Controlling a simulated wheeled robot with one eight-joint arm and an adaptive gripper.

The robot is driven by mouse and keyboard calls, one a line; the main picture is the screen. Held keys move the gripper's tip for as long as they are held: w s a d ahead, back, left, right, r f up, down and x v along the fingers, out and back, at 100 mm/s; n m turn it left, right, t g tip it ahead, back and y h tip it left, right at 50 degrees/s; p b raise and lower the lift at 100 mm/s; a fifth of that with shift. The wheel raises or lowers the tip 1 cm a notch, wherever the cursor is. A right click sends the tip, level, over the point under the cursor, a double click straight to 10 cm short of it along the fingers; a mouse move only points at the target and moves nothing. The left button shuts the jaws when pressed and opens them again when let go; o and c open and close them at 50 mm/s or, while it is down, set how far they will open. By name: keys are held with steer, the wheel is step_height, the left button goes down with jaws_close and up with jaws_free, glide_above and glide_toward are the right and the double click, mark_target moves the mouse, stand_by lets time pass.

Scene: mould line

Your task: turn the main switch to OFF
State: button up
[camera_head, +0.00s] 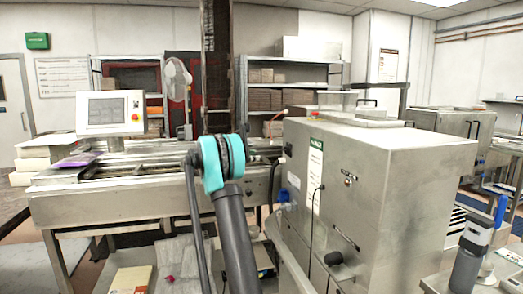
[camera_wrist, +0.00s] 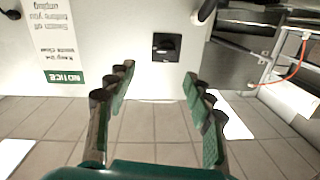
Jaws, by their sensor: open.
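The main switch (camera_wrist: 166,46) is a small black square plate with a dark knob, on a pale machine panel in the upper middle of the wrist view. I cannot read its position. My gripper (camera_wrist: 160,78) is open and empty, with its green-padded fingers on either side of the picture's middle. The switch lies ahead of the gap between the fingertips, with no contact visible. In the head view, my teal-jointed arm reaches toward the steel machine cabinet (camera_head: 415,190); my gripper and the switch cannot be made out there.
A notice sign (camera_wrist: 52,40) appears upside down left of the switch; it is also on the cabinet in the head view (camera_head: 315,170). A black handle (camera_wrist: 207,10) and an orange-red cable (camera_wrist: 297,62) are to the right. A bench (camera_head: 70,205) stands left.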

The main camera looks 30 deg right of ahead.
mark_target(283, 150)
steer(key=shift+m, duration=0.3)
steer(key=d, duration=1.1)
steer(key=s+d, duration=0.1)
steer(key=d, duration=0.4)
steer(key=shift+d+r, duration=0.25)
steer(key=shift+r, duration=0.15)
steer(key=c, duration=1)
steer(key=shift+c, duration=0.2)
